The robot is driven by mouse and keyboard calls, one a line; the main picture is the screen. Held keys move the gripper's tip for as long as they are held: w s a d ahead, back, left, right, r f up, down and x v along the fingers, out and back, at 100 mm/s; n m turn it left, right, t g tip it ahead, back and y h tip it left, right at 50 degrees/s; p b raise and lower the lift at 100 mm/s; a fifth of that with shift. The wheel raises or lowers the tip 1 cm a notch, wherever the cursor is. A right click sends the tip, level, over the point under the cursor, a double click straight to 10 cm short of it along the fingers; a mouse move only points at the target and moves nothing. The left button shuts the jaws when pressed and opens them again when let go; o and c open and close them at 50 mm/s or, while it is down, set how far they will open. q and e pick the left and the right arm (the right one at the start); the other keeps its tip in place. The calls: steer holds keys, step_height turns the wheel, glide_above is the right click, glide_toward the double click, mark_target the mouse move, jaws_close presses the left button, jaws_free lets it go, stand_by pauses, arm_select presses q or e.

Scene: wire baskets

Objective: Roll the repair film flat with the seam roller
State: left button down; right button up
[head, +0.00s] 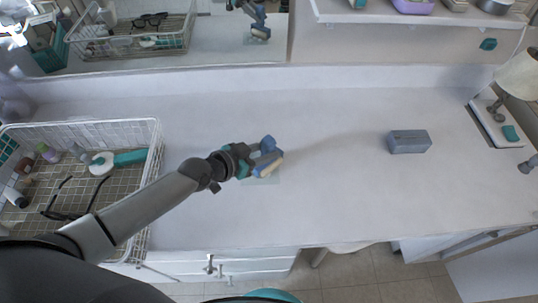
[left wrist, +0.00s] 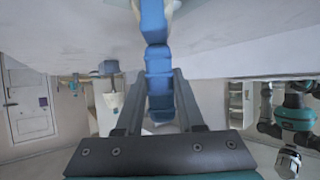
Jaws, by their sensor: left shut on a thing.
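My left gripper (head: 252,161) is shut on the seam roller (head: 268,145), a blue tool with a pale part at its lower end. In the left wrist view the roller's blue handle (left wrist: 158,65) lies between the two fingers (left wrist: 162,75), and its far end reaches the pale surface at the top. In the head view the repair film (head: 262,181) shows as a faint, clear greenish patch on the white counter, just below the roller. The gripper and tool hide part of it. I cannot tell whether the roller touches the film. My right gripper is in neither view.
A white wire basket (head: 157,150) with bottles, glasses and a teal-handled item stands at the left. A grey-blue block (head: 409,142) sits right of centre. A lamp (head: 518,75) stands at the far right. A mirror (head: 235,45) runs behind. The counter (head: 330,195) between is clear.

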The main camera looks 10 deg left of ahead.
arm_select(q)
steer(key=shift+a+f, duration=0.15)
steer(key=shift+a, duration=0.2)
steer(key=shift+w+a, duration=0.1)
steer(key=shift+w, duration=0.05)
steer(key=shift+w+a+b, duration=0.4)
steer(key=shift+a+b, duration=0.15)
steer(key=shift+b, duration=0.2)
steer(key=shift+w+a, duration=0.1)
steer(key=shift+a, duration=0.1)
steer(key=shift+w, duration=0.1)
steer(key=shift+w+a+b, duration=0.5)
steer(key=shift+a+b, duration=0.25)
steer(key=shift+b, duration=0.35)
steer(key=shift+w+a, duration=0.1)
